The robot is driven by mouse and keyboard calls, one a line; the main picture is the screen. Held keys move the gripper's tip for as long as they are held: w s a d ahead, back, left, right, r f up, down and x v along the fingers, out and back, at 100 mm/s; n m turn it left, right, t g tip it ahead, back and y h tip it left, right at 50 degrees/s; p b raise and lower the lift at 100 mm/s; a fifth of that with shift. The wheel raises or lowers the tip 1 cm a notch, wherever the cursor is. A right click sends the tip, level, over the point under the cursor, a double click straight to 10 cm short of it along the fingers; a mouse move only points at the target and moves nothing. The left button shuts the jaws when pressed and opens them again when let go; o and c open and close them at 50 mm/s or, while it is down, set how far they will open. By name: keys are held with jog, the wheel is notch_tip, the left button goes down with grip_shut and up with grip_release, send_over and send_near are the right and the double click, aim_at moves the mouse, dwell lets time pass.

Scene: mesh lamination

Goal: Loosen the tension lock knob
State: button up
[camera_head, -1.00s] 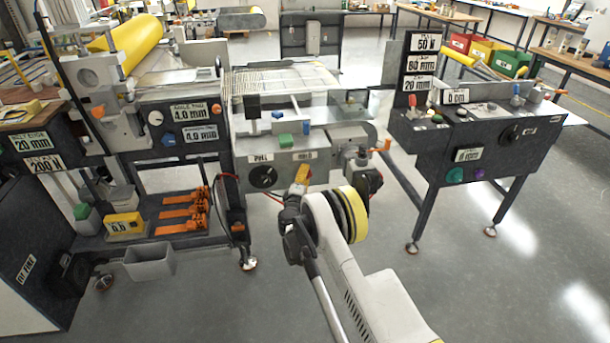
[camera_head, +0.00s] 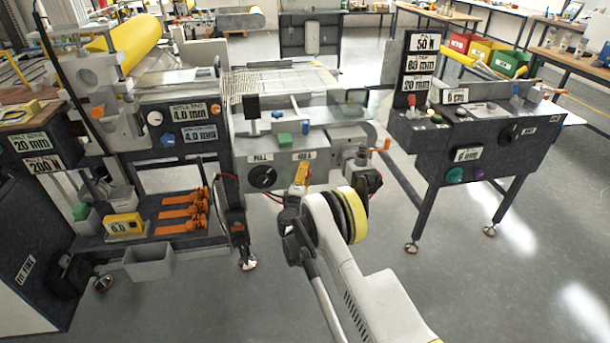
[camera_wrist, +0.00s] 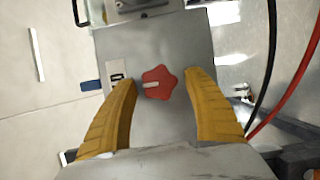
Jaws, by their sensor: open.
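A red star-shaped knob (camera_wrist: 160,87) with a pale pointer mark sits on a grey metal panel (camera_wrist: 165,50) in the wrist view. My gripper (camera_wrist: 164,76) is open, with one yellow finger on each side of the knob. Gaps show between the knob and both fingers, and I see no contact. In the head view my gripper (camera_head: 302,174) is at the front of the middle machine section, just below a white label (camera_head: 305,155). The knob is mostly or wholly hidden behind the gripper there.
A black dial (camera_head: 263,178) is left of my gripper on the same panel. Red and black cables (camera_wrist: 285,75) run right of the fingers in the wrist view. Open floor lies in front.

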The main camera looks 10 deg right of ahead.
jog(key=v, duration=1.2)
jog(key=shift+d, duration=0.1)
jog(key=s+d+r+m+g, duration=0.2)
jog(key=d+r+m, duration=0.15)
jog(key=r, duration=0.55)
jog(key=s+d+r+m+g, duration=0.2)
jog(key=d+r, duration=0.2)
jog(key=r, duration=0.4)
jog(key=s+d+r+m+g+y, duration=0.2)
jog(key=s+r+m+g, duration=0.15)
jog(key=s+r, duration=0.65)
jog(key=s+a+f+m+g+y, duration=0.1)
jog(key=s+a+m+y, duration=0.1)
jog(key=s, duration=1.2)
jog(key=s+a+f+m+g+y, duration=0.1)
jog(key=s+a+f+m+y, duration=0.1)
jog(key=s, duration=1.3)
jog(key=shift+a+f+m+y, duration=0.25)
jog(key=shift+m+y, duration=0.05)
jog(key=shift+y, duration=0.2)
